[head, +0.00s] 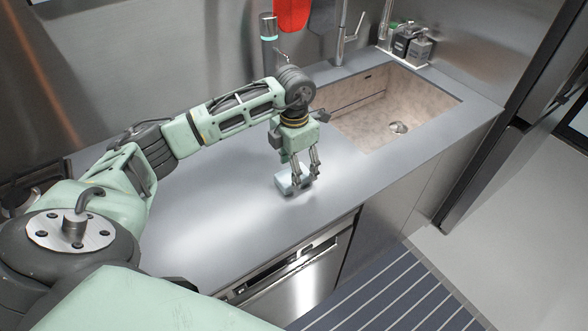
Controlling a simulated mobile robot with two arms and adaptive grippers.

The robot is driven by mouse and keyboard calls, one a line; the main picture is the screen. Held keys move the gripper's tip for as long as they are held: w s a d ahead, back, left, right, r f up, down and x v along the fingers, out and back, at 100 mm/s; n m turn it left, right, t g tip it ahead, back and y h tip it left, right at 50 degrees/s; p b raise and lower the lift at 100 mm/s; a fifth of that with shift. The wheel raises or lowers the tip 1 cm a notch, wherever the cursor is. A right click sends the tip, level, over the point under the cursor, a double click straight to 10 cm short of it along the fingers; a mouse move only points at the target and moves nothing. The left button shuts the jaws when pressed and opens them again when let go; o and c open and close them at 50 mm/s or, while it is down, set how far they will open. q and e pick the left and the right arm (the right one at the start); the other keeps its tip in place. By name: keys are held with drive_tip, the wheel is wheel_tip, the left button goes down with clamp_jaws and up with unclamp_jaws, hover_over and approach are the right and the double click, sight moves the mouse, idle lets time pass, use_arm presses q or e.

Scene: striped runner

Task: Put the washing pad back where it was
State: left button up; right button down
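A small pale blue washing pad (284,183) is at the grey countertop, left of the sink. My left gripper (305,180) points down right at the pad, with its fingers apart and partly covering it. I cannot tell whether the fingers press on the pad or only stand around it, or whether the pad touches the counter. My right gripper is not in view.
The sink (425,108) is sunk into the counter (235,225) at the right, with a faucet (343,40) behind it. Dark bottles (412,45) stand on a tray at the back corner. A red item (292,14) hangs on the wall. The counter around the pad is clear.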

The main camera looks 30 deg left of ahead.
use_arm(q)
wheel_tip(320, 180, up, 11)
drive_tip(key=b, duration=0.2)
drive_tip(key=shift+f, duration=0.1)
idle(0.5)
